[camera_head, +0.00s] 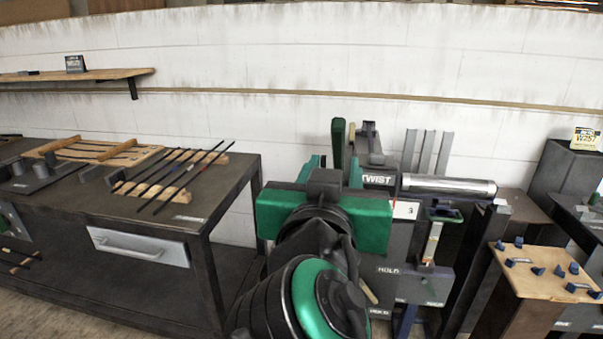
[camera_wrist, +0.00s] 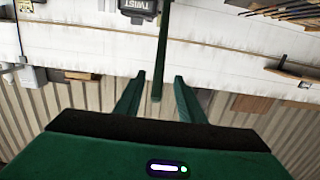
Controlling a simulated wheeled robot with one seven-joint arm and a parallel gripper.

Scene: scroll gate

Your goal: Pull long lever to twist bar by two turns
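The long lever (camera_head: 338,145) is a green upright bar on the twist station, just left of the TWIST label (camera_head: 377,180). My gripper (camera_head: 332,166) is in front of it and hides its lower part. In the wrist view, which is upside down, the lever (camera_wrist: 163,45) runs between the two green fingers of my gripper (camera_wrist: 160,76). The fingers are apart, with gaps on both sides of the lever. I cannot tell whether the lever is at the same depth as the fingertips. The bar being twisted is not clearly visible.
A metal cylinder (camera_head: 449,186) lies right of the label, above a HOLD panel (camera_head: 388,270). A dark table (camera_head: 235,185) with several rods on a wooden rack (camera_head: 175,193) stands left. A wooden board with blue knobs (camera_head: 540,285) is at right. The white wall stands behind.

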